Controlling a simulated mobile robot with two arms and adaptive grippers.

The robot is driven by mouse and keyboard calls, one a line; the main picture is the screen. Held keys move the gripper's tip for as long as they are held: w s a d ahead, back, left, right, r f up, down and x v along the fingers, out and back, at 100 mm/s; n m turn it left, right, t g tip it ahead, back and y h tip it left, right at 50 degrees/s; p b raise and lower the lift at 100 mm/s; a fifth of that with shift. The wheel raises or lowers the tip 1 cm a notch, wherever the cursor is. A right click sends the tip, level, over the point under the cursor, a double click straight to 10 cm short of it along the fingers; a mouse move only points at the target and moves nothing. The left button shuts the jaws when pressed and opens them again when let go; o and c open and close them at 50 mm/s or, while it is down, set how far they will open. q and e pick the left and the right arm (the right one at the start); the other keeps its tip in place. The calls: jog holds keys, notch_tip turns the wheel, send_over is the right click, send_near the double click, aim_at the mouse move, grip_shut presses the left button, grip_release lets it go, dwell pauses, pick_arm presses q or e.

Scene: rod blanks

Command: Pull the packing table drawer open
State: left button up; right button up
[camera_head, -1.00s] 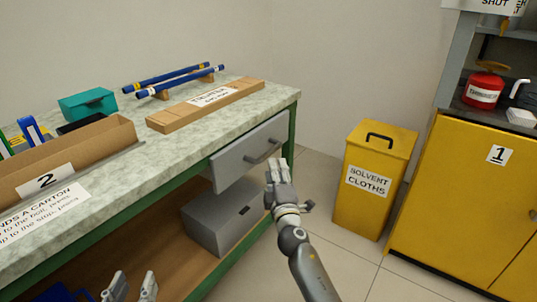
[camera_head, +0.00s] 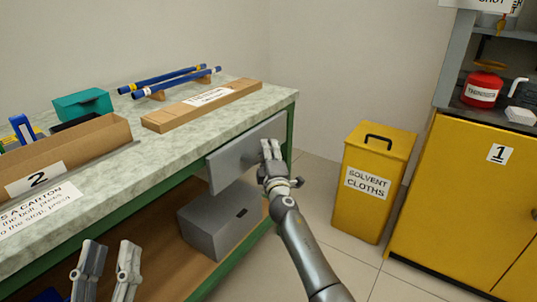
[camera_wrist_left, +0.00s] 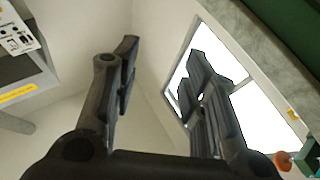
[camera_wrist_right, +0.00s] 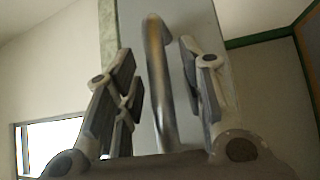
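The grey drawer (camera_head: 228,164) hangs under the packing table's speckled top (camera_head: 200,125), near its right end. Its front looks flush or nearly so; I cannot tell if it is slightly out. My right gripper (camera_head: 271,150) is at the drawer front and covers the handle in the head view. In the right wrist view the metal bar handle (camera_wrist_right: 158,85) stands between the two open fingers of this gripper (camera_wrist_right: 160,95), with gaps on both sides. My left gripper (camera_head: 108,262) is open and empty at the lower left; it also shows open in the left wrist view (camera_wrist_left: 160,85).
A grey box (camera_head: 218,222) sits on the lower shelf (camera_head: 160,262). A yellow solvent cloths bin (camera_head: 372,185) and a yellow cabinet (camera_head: 465,190) stand to the right. Open floor (camera_head: 335,232) lies before the bin. A carton (camera_head: 90,140) and blue rods (camera_head: 165,80) are on the table.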

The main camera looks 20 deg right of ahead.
grip_shut()
dwell(0.4)
